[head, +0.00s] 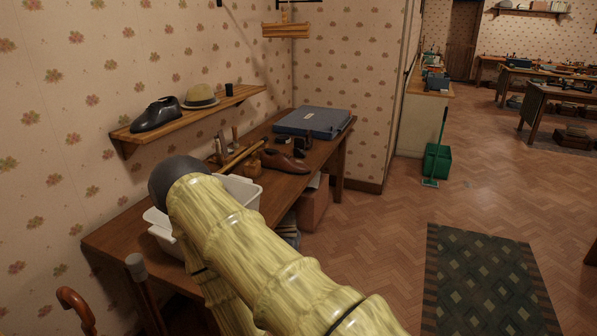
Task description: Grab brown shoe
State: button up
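A brown shoe (285,162) lies on the wooden table (112,240), near its right edge and in front of a blue case (313,122). A black shoe (156,114) sits on the wall shelf (136,136), next to a straw hat (201,97). My yellow arm crosses the lower middle of the head view and covers part of the table. My gripper is not in view.
A white tub (245,190) stands on the table behind my arm. Cane handles rise at the lower left. Floor to the right is open, with a dark rug (485,285) and green bin (437,160).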

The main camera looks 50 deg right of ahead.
aim_at(279, 162)
jog(key=z, duration=2.9)
jog(key=k, duration=1.4)
jog(key=u, duration=1.2)
jog(key=i, duration=1.7)
jog(key=u, duration=0.05)
